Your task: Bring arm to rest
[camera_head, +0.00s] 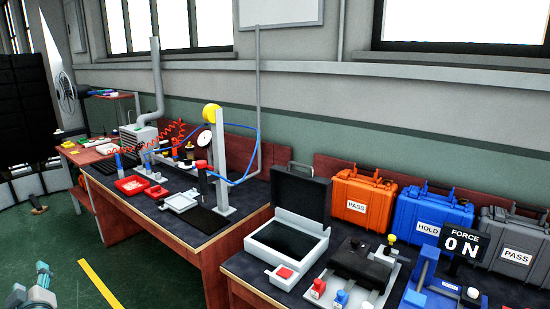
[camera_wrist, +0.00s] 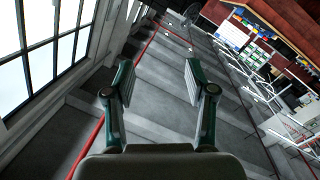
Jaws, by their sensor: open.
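My gripper (camera_wrist: 158,82) shows in the wrist view with its two fingers spread wide apart. It is open, with nothing between the fingers. Behind the fingers are grey stepped surfaces, some distance away. In the head view, a teal and grey part at the bottom left corner looks like a piece of my arm; the rest of it is cut off by the frame edge. No held object shows in either view.
In the head view, a workbench (camera_head: 175,232) with tools and a post stands at left centre. A nearer bench carries an open black case (camera_head: 302,193), an orange case (camera_head: 364,205) and a blue case (camera_head: 432,222). Green floor lies open at lower left. The wrist view shows a window (camera_wrist: 45,40).

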